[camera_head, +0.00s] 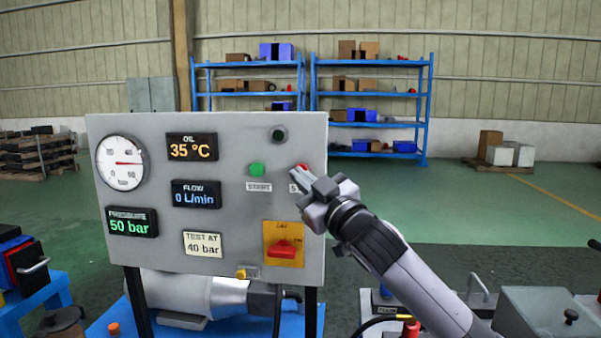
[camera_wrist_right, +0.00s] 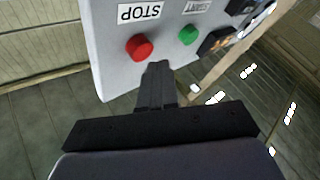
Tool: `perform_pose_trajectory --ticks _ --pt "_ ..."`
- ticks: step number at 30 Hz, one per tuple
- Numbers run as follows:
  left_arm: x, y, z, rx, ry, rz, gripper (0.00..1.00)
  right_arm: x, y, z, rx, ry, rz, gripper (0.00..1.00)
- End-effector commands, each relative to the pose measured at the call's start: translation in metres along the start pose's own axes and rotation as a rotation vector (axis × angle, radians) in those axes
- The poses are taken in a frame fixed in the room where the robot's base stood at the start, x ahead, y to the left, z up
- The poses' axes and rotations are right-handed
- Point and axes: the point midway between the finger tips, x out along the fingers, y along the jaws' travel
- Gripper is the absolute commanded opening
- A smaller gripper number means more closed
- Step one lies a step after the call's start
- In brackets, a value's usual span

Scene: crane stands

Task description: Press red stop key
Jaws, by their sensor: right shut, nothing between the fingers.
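The red stop key (camera_head: 303,168) is a round red button on the right side of the grey control panel (camera_head: 230,140). In the right wrist view the red key (camera_wrist_right: 140,47) shows in full next to its STOP label (camera_wrist_right: 138,12). My right gripper (camera_head: 297,171) is shut and empty, its tips in front of the panel by the key, covering part of it and its label in the head view. In the wrist view the fingertips (camera_wrist_right: 158,68) appear beside the red key, towards the green key; I cannot tell whether they touch the panel. My left gripper is not in view.
The green start key (camera_head: 257,169) sits left of the red one. A dark knob (camera_head: 279,134) is above, and a red switch on a yellow plate (camera_head: 284,248) is below. Displays and a gauge (camera_head: 120,162) fill the panel's left. Blue shelves (camera_head: 371,92) stand far behind.

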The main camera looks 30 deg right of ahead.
Motion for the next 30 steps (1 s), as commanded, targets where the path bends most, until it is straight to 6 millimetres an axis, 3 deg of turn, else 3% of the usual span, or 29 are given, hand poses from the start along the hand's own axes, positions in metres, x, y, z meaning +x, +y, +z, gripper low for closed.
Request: perform_pose_trajectory --ticks 5,19,30 --pt "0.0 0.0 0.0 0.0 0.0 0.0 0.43 -0.002 -0.003 -0.002 0.001 0.001 -0.001 0.0" --pt "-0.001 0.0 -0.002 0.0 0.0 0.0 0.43 -0.032 -0.024 -0.024 0.002 0.001 -0.002 0.0" --pt "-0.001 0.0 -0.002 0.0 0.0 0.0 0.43 -0.035 -0.025 -0.025 0.001 0.001 0.0 0.0"
